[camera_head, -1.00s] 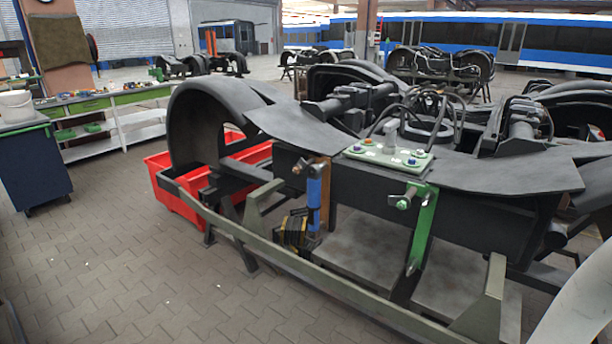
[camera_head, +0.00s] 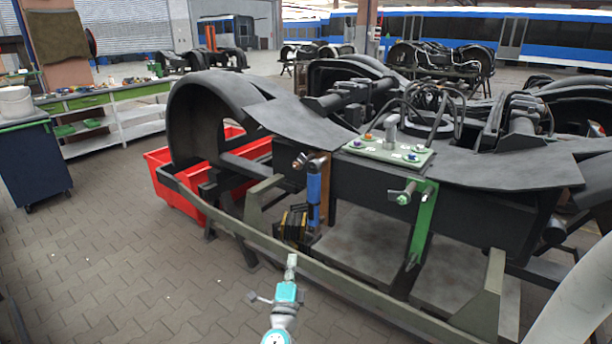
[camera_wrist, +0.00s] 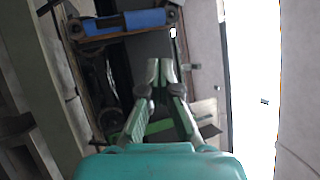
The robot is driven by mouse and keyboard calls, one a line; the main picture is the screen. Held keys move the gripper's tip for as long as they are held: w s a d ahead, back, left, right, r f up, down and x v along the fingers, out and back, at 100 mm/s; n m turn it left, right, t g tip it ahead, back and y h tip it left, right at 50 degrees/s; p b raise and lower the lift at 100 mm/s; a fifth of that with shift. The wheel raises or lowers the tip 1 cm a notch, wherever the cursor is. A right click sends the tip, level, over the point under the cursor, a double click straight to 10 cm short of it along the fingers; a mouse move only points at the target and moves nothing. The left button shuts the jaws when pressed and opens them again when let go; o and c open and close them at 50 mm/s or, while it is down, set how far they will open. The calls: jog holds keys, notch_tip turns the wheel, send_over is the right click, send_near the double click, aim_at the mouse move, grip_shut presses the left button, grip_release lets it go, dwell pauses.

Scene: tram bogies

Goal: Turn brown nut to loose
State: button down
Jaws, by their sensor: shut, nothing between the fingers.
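In the head view the brown nut (camera_head: 297,164) sits on the end of a bolt by the upright brown plate (camera_head: 325,180), on the side of the near bogie (camera_head: 365,185). A blue cylinder (camera_head: 314,188) stands just beside the brown plate. My gripper (camera_head: 291,260) is low in front of the bogie frame, pointing up, below and apart from the nut. In the wrist view my gripper (camera_wrist: 160,66) has its fingertips together and holds nothing. The blue cylinder (camera_wrist: 146,18) shows there at the top; I cannot make out the nut.
A green bracket (camera_head: 422,225) with a green nut (camera_head: 403,198) hangs to the right. A green plate with coloured knobs (camera_head: 390,151) lies on top. A long low rail (camera_head: 340,284) runs in front of the bogie. A red crate (camera_head: 180,197) is at left. Floor at front left is clear.

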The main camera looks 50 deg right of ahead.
aim_at(317, 170)
jog(key=w+d+r+m+g, duration=0.2)
jog(key=w+d+r+m, duration=0.1)
jog(key=d, duration=0.6)
jog(key=w+d+r+m+g, duration=0.2)
jog(key=w+d+r, duration=0.3)
jog(key=d, duration=0.4)
jog(key=w+d+r+m+g, duration=0.2)
jog(key=w+d+r+m, duration=0.2)
jog(key=d, duration=0.5)
jog(key=shift+w+r+m+g, duration=0.1)
jog(key=shift+r+m+g, duration=0.3)
jog(key=shift+r, duration=0.55)
jog(key=shift+w+a+r+h, duration=0.15)
jog(key=shift+w+r, duration=0.2)
jog(key=shift+w, duration=0.2)
jog(key=shift+w+a+r+h, duration=0.15)
jog(key=shift+w+r, duration=0.15)
jog(key=shift+w, duration=0.25)
jog(key=shift+w+d+r, duration=0.1)
jog(key=shift+w+r, duration=0.05)
jog(key=shift+w, duration=0.05)
jog(key=shift+w+r, duration=0.2)
jog(key=shift+w, duration=0.15)
